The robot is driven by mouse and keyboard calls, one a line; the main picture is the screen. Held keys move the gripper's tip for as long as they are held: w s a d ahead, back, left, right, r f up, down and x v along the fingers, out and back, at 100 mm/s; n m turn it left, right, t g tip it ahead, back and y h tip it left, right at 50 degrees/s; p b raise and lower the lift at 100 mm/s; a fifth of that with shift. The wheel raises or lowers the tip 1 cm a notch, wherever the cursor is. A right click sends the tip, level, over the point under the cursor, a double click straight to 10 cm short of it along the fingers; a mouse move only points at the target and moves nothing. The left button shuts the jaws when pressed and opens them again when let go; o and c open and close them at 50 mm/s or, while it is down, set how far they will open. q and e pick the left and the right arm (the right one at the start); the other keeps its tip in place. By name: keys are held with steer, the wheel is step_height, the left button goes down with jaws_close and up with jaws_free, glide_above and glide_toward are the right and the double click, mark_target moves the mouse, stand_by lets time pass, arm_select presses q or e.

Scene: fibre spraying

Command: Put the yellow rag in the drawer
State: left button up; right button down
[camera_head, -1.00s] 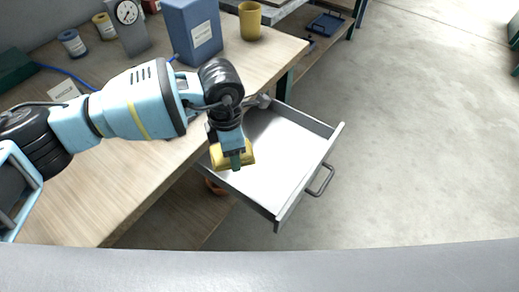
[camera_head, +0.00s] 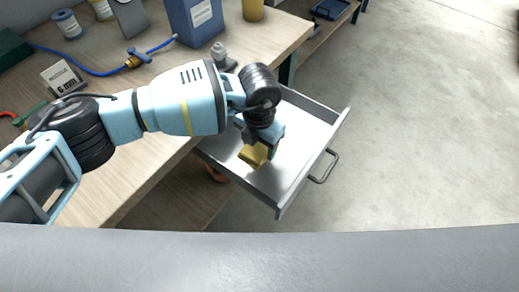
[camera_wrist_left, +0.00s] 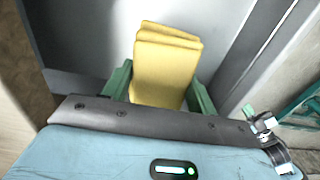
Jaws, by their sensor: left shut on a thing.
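The yellow rag (camera_head: 252,155) is a small folded cloth held at the tip of my left gripper (camera_head: 262,150). In the left wrist view the rag (camera_wrist_left: 165,65) stands between the two green fingers of the left gripper (camera_wrist_left: 158,90), which are shut on it. The open drawer (camera_head: 296,165) is grey with a pale, empty-looking floor. The gripper and rag are over the drawer's inside, near its left part; whether the rag touches the floor I cannot tell. My right gripper is not in view.
The drawer's handle (camera_head: 325,167) sticks out to the right. Grey floor is free on the right.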

mark_target(259, 144)
arm_select(q)
steer(key=shift+f, duration=3.15)
steer(key=o, duration=1)
steer(key=shift+r, duration=0.15)
step_height(259, 144, up, 12)
steer(key=shift+r, duration=0.1)
